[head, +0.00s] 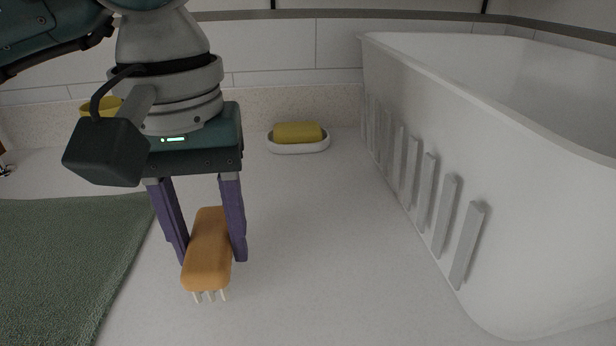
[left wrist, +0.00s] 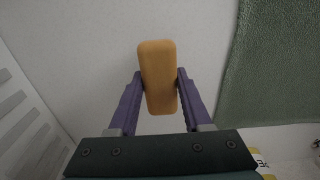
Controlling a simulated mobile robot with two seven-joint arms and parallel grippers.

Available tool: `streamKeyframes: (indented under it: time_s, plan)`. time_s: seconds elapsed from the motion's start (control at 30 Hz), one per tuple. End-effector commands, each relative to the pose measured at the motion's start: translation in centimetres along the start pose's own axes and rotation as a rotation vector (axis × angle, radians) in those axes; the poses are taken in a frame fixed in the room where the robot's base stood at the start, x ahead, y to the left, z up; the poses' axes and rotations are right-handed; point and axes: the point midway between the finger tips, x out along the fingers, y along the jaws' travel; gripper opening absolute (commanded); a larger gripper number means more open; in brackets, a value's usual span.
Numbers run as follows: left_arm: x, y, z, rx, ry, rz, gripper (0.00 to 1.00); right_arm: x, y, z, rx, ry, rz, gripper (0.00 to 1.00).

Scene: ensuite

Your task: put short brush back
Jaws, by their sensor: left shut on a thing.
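The short brush (head: 208,250) has an orange block-shaped back, with pale bristles pointing down at its near end. My left gripper (head: 212,256) is shut on it, with one purple finger on each long side. In the left wrist view the brush (left wrist: 158,78) sits between the two fingertips (left wrist: 159,84). Its bristles are hidden there under the back. The brush is over the pale countertop (head: 300,240); I cannot tell whether the bristles touch it. My right gripper is not in view.
A large white basin with ribbed sides (head: 470,130) fills the right. A yellow soap bar (head: 298,132) lies in a white dish (head: 300,148) at the back. A green mat (head: 60,260) lies at left. A yellow object (head: 98,106) stands behind my left arm.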

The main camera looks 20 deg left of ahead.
Motion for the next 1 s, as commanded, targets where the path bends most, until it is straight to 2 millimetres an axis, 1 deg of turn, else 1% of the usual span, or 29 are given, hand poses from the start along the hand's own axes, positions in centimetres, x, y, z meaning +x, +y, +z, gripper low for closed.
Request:
streamKeyframes:
  time_s: [0.03, 0.1, 0.33, 0.47, 0.5, 0.7, 0.77, 1.0]
  plan:
    - [0.9, 0.0, 0.1, -0.001, -0.004, -0.002, 0.0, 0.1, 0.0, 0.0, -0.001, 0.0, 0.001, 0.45]
    - [1.6, 0.0, 0.1, 0.0, -0.003, -0.001, 0.0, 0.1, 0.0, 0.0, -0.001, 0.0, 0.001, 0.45]
    - [1.6, 0.0, 0.0, 0.001, 0.0, 0.0, 0.0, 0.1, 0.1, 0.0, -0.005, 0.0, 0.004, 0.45]
    - [2.0, 0.0, 0.0, 0.001, 0.001, 0.0, 0.0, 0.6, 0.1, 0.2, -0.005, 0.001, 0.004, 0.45]
    - [1.9, 0.0, 0.0, 0.0, 0.0, 0.0, 0.51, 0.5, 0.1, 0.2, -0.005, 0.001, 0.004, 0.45]
    - [1.8, 0.0, 0.0, 0.0, 0.0, 0.0, 0.74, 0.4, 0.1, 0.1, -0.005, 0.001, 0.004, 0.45]
    - [1.8, 0.0, 0.0, 0.0, 0.0, 0.0, 0.79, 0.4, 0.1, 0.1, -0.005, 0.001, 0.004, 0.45]
    - [1.7, 0.0, 0.0, 0.0, 0.0, 0.0, 0.79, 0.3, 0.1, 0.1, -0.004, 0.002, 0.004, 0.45]
